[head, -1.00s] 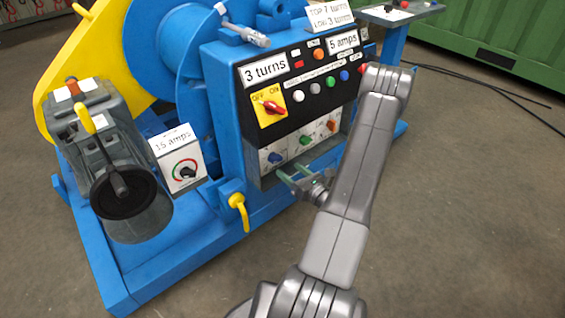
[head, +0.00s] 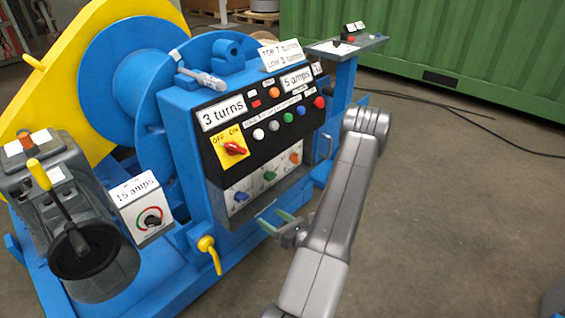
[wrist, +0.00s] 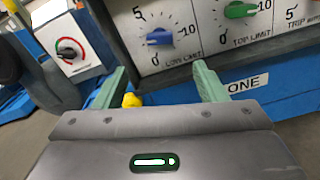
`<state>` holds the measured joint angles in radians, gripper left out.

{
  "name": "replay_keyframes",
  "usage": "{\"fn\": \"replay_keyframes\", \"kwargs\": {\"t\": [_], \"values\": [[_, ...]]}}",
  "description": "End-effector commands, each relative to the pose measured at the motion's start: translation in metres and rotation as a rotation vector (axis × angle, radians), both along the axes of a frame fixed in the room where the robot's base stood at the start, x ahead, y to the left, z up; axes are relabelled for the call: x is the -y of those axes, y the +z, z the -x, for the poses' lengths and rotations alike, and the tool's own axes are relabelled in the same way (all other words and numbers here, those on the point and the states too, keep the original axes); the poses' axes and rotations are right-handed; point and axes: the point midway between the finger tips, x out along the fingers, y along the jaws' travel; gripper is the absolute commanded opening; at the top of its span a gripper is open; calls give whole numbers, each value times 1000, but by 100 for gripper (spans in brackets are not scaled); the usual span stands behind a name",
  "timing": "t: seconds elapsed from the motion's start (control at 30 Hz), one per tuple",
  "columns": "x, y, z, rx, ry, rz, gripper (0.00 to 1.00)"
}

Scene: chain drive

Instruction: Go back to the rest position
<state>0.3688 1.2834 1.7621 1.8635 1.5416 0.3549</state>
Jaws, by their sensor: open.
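My gripper (head: 274,222) is open and empty, in front of the lower edge of the blue machine's control box (head: 180,150). In the wrist view its two green fingers (wrist: 160,78) stand apart with nothing between them. Beyond them are a blue knob (wrist: 160,37) marked LOW LIMIT and a green knob (wrist: 238,10) marked TOP LIMIT. The fingers look clear of both knobs. No rest position is marked in view.
A red switch (head: 234,149) sits on a yellow plate on the panel. A yellow handle (head: 209,250) and a 15 amps dial box (head: 150,220) stick out at the left. A green container (head: 440,50) stands behind. The floor at the right is mostly clear, with black cables (head: 440,103).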

Motion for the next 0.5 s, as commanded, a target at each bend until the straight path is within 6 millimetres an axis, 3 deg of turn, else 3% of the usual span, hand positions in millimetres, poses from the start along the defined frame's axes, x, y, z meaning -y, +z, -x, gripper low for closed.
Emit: {"fn": "replay_keyframes", "kwargs": {"t": [0.5], "values": [[-67, -1, -51, 4, 6, 1, 65]]}}
